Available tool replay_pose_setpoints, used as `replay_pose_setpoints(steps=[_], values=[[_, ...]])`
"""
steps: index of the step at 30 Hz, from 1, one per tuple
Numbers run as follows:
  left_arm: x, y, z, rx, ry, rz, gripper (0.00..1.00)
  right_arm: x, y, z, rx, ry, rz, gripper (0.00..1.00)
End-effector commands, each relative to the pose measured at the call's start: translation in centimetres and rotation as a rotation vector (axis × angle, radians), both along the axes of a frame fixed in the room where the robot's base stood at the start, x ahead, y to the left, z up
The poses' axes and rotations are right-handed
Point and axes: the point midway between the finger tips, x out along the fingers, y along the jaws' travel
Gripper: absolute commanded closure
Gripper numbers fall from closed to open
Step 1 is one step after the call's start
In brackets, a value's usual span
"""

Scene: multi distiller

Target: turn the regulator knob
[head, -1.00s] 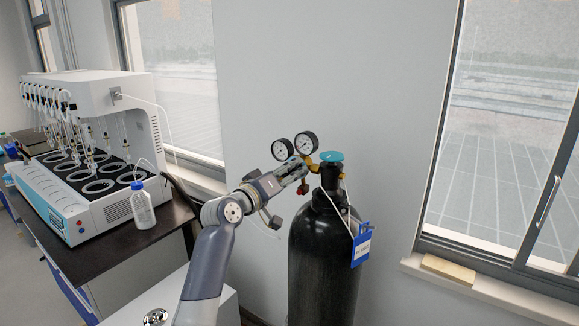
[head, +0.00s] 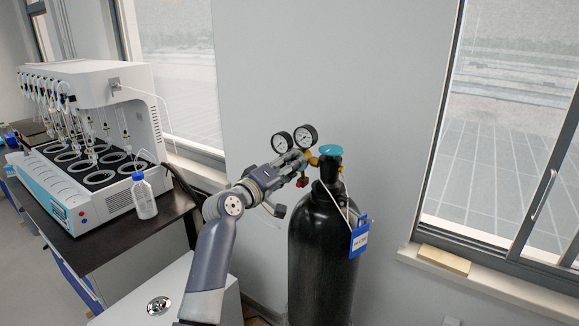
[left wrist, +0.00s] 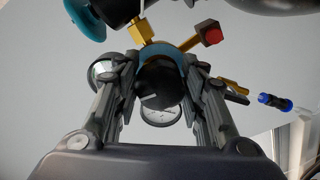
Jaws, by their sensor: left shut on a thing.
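The regulator knob (left wrist: 158,88) is black and round with a pale line on its face. In the left wrist view it sits between the fingers of my left gripper (left wrist: 163,72), which is shut on it. A blue curved part lies just behind the knob. In the head view my left gripper (head: 299,161) reaches from the left to the brass regulator (head: 315,161), just below the two pressure gauges (head: 294,138). The gripper hides the knob there. My right gripper is not in view.
The black gas cylinder (head: 322,250) stands upright by the wall, with a teal valve handwheel (head: 331,149) on top and a blue tag (head: 359,238) hanging from it. The multi distiller (head: 90,95) and a blue-capped bottle (head: 144,196) stand on the dark bench (head: 110,236) at left.

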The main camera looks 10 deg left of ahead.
Motion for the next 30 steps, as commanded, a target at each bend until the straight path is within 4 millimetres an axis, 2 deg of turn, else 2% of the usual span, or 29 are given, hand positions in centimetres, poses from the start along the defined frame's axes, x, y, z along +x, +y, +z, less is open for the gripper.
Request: replay_pose_setpoints(steps=[2,3,5,12,15,19,23,30], values=[[0.0,0.0,0.0,0.0,0.0,0.0,0.86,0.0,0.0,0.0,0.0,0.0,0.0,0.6],[0.0,0.0,0.0,0.001,0.0,0.0,0.53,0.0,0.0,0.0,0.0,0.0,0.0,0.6],[0.0,0.0,0.0,0.001,0.0,0.0,0.41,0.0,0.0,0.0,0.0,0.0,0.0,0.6],[0.0,0.0,0.0,0.001,0.0,0.0,0.41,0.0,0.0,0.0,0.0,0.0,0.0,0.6],[-0.1,0.0,0.0,0.001,0.0,0.0,0.41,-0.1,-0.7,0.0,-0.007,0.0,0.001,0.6],[-0.7,0.4,0.0,0.001,-0.002,0.002,0.41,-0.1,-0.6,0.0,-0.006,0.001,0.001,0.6],[-2.2,1.0,-0.1,0.002,-0.001,0.001,0.41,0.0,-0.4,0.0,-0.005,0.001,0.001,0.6],[-6.4,2.7,-0.1,0.002,0.0,0.003,0.41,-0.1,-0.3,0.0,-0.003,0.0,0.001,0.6]])
